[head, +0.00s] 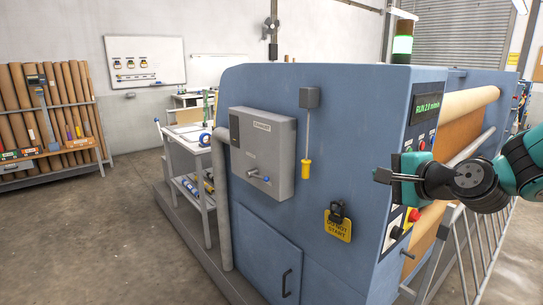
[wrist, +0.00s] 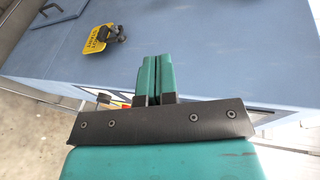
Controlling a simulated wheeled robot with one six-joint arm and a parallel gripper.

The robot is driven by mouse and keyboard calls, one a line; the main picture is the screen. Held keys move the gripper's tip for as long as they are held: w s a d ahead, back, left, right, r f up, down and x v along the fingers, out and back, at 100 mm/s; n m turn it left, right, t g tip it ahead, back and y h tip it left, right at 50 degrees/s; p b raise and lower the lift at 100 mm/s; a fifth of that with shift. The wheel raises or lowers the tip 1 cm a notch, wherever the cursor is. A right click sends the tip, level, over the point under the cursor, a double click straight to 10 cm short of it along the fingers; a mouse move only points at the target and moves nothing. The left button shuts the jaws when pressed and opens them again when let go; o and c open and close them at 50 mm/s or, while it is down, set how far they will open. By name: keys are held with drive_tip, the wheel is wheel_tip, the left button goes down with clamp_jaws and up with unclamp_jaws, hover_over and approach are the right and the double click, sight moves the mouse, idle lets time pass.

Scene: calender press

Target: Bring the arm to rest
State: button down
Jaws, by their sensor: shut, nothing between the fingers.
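My gripper (head: 383,175) is in the right part of the head view, held in the air in front of the blue press (head: 255,95). Its fingers point left and are shut with nothing between them. My arm reaches in from the right edge. In the wrist view the two green fingers (wrist: 151,78) lie side by side, closed, with the blue press behind them. I cannot tell how far the fingertips are from the press.
A metal railing (head: 470,245) stands below my arm. A roll rack (head: 50,120) is far left. The floor at left is clear.

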drive_tip(key=s+a+f+n+g+y, duration=0.1)
drive_tip(key=s+a+n+g, duration=0.5)
drive_tip(key=s+a+n, duration=0.4)
drive_tip(key=s+f+n+g+h, duration=0.2)
drive_tip(key=s+n+g, duration=0.5)
drive_tip(key=s, duration=1.2)
drive_tip(key=n+h, duration=0.1)
drive_tip(key=n, duration=0.3)
drive_tip(key=shift+d, duration=0.35)
drive_tip(key=shift+s, duration=0.1)
